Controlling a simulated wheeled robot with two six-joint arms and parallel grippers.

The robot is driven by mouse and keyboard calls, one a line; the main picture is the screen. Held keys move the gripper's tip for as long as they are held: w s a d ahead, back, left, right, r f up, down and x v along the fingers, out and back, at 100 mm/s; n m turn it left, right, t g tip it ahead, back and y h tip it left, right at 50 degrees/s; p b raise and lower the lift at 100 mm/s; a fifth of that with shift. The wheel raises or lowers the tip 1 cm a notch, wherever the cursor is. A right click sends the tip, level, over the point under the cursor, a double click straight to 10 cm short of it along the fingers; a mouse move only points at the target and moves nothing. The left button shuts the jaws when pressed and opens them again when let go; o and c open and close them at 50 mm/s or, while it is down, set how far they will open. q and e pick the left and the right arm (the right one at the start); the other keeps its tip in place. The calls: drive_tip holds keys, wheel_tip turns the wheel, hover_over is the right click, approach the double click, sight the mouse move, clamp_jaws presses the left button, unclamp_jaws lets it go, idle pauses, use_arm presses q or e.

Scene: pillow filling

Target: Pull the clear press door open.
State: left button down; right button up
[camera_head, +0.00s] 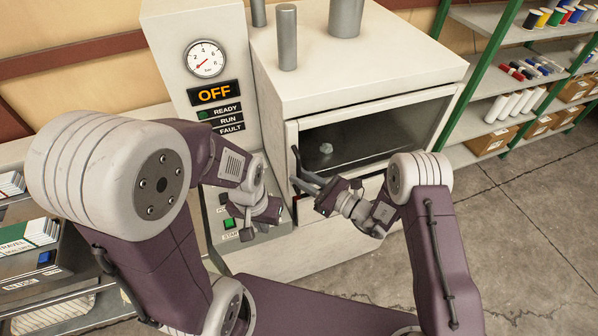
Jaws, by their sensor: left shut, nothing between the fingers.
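The clear press door (375,130) is a see-through panel in a pale frame on the front of the white press (370,60). It looks closed. A dark upright handle (296,160) is at its left edge. My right gripper (306,183) is at the lower end of this handle, its dark fingers overlapping it in the picture. I cannot tell whether they touch or grip it. My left gripper (272,209) is shut and empty, lower and to the left, in front of the control panel's lower part.
The control column (205,25) carries a gauge (205,58) and an OFF display (214,94). A green button (229,223) is beside my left gripper. A green-framed shelf (487,75) with spools stands at the right. Floor (530,215) is clear at the right front.

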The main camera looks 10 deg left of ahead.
drive_tip(key=shift+w+a+f, duration=0.1)
drive_tip(key=shift+w+a, duration=0.2)
drive_tip(key=shift+a, duration=0.25)
clamp_jaws()
idle(1.0)
